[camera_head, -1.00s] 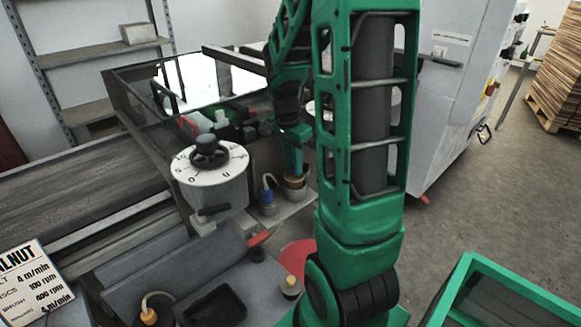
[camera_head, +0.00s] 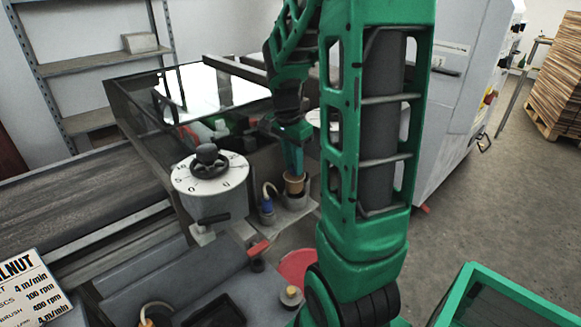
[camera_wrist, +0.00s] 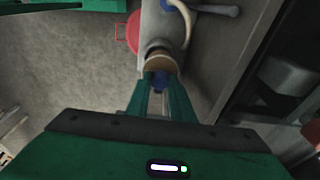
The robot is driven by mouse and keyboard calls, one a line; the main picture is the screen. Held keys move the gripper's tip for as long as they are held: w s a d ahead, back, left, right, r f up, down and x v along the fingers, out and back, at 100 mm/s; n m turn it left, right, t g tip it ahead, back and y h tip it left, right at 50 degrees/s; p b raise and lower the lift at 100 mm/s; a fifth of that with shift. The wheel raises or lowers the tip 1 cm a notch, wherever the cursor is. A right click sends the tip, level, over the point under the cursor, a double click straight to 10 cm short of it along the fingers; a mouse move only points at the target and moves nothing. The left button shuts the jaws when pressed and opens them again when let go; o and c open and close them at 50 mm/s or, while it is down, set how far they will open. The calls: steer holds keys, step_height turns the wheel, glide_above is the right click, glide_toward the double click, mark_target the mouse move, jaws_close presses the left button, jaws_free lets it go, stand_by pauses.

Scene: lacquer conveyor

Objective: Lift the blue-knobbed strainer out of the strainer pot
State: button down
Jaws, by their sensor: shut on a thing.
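The strainer (camera_head: 294,185) is a tan, cup-like piece standing at the mouth of the grey strainer pot (camera_head: 297,201). More of its tan side shows above the pot's rim; I cannot tell whether its lower end is still inside. My gripper (camera_head: 293,168) points down over it and is shut on its knob. In the wrist view the blue knob (camera_wrist: 160,80) sits between the fingers of my gripper (camera_wrist: 161,88), with the tan strainer (camera_wrist: 160,63) just beyond.
A dial box (camera_head: 210,185) is further left. A red round thing (camera_head: 297,265) and a small yellow-topped jar (camera_head: 291,296) are nearer. A glass-walled tank (camera_head: 215,90) lies behind.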

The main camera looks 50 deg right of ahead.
steer(key=shift+r, duration=0.75)
steer(key=shift+r, duration=0.1)
steer(key=shift+r, duration=1.45)
